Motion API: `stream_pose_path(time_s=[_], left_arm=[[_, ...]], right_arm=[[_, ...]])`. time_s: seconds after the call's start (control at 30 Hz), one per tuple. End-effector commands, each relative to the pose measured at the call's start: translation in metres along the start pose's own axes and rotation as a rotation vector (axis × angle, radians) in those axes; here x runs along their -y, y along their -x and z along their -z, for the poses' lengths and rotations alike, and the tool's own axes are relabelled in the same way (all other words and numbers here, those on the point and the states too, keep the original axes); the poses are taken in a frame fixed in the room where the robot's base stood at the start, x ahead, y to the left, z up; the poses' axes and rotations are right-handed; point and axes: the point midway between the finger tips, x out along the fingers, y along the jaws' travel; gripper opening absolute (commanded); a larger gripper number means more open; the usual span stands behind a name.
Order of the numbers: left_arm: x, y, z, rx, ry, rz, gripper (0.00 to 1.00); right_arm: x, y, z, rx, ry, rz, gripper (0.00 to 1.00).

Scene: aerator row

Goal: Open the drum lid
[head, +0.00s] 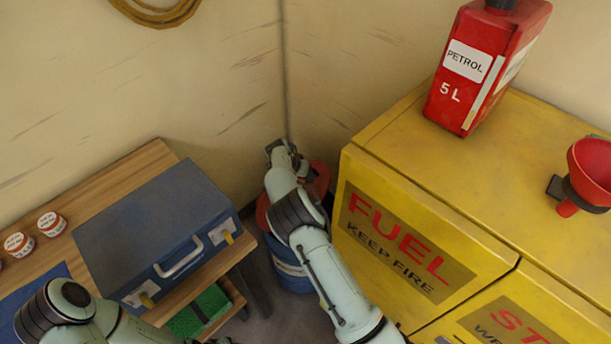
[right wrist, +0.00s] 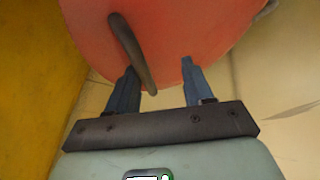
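The blue drum (head: 288,270) stands on the floor in the corner, between the wooden bench and the yellow cabinet. Its round red lid (head: 319,182) is partly hidden behind my right arm. In the right wrist view the lid (right wrist: 190,30) fills the top, with a dark bar handle (right wrist: 131,50) on it. My right gripper (right wrist: 158,80) is open, its two blue fingers apart. The handle shows between them, nearer the left finger; I cannot tell whether they touch. The right gripper's fingers are hard to make out in the head view. My left arm enters at lower left; its gripper is out of view.
A blue case (head: 155,235) and small labelled tubs (head: 50,223) sit on the wooden bench (head: 125,172). The yellow fuel cabinet (head: 400,140) stands close right of the drum, bearing a red petrol can (head: 485,70) and a red funnel (head: 592,172). Walls close in behind.

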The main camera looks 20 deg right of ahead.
Motion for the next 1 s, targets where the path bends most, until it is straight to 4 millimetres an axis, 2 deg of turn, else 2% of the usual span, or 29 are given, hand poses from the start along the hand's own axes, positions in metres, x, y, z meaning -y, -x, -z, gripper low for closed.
stream_pose_path(time_s=[0.03,0.57,0.77,1.0], left_arm=[[0.0,0.0,0.0,0.0,0.0,0.0,0.43],[0.001,-0.001,-0.001,0.001,0.0,0.0,0.43],[0.004,-0.006,-0.007,0.008,0.003,0.003,0.43],[0.007,-0.009,-0.011,0.013,0.005,0.005,0.43]], right_arm=[[0.005,0.001,-0.002,0.0,0.003,0.012,0.4],[0.001,0.005,0.0,0.0,0.0,0.004,0.4],[0.001,0.037,0.0,-0.002,0.0,0.006,0.4],[0.001,0.092,-0.001,0.0,0.001,0.007,0.4]])
